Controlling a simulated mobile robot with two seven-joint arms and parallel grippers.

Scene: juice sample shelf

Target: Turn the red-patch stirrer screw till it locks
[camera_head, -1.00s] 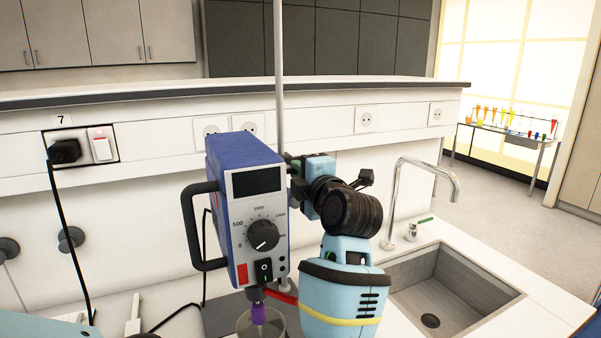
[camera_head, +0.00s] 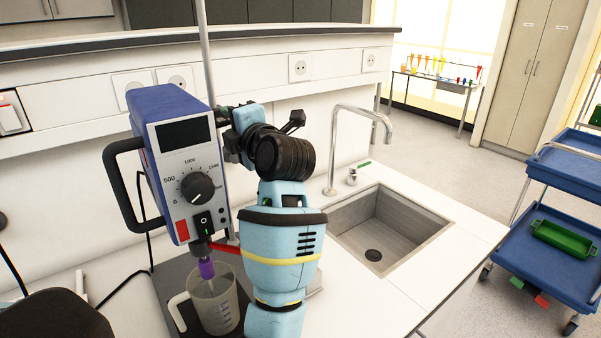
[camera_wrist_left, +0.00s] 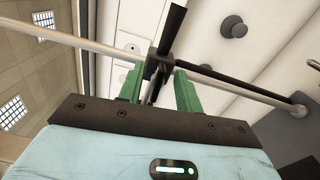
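The stirrer (camera_head: 175,150) is a blue box with a dial, a dark display and a red patch (camera_head: 182,230) on its front. It is held on an upright metal rod (camera_head: 203,55). My left gripper (camera_head: 226,116) is behind the stirrer's right side, at the clamp on the rod; the stirrer partly hides this. In the left wrist view, the green fingers (camera_wrist_left: 160,92) stand apart on either side of a dark clamp screw (camera_wrist_left: 162,65) with a black bar. A gap shows beside the screw; contact is unclear. My right gripper is not in view.
A clear beaker (camera_head: 218,305) stands under the stirrer's purple shaft piece. A sink (camera_head: 385,230) with a tall tap (camera_head: 335,150) is to the right. A blue trolley (camera_head: 560,255) stands at the far right. White counter is free in front of the sink.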

